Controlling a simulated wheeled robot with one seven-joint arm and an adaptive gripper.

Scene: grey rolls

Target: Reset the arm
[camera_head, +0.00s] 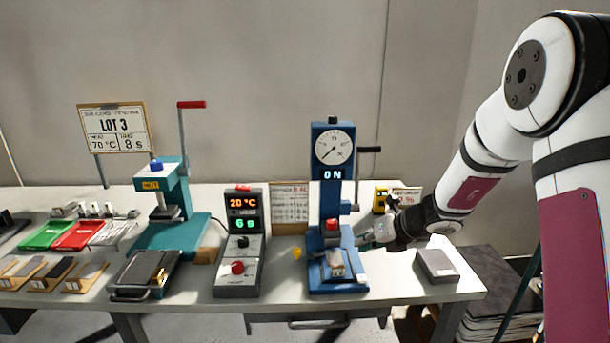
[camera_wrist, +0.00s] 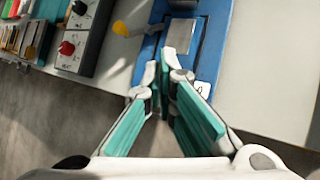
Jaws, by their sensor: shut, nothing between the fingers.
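My gripper (camera_head: 372,236) is at the right side of the blue press (camera_head: 347,215), low over the table, with its fingers partly hidden in the head view. In the wrist view my gripper (camera_wrist: 158,74) has its two teal-padded fingers close together at the tips, with nothing between them. The tips appear over the front part of the blue press base (camera_wrist: 209,60). My white arm reaches in from the right. Whether the fingers touch the press cannot be told.
The press shows a dial and "ON"; a grey block (camera_head: 338,264) lies on its base. To its left stand a control box (camera_head: 238,275) reading 20 °C and a teal press (camera_head: 170,240). A grey box (camera_head: 437,265) sits near the table's right end.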

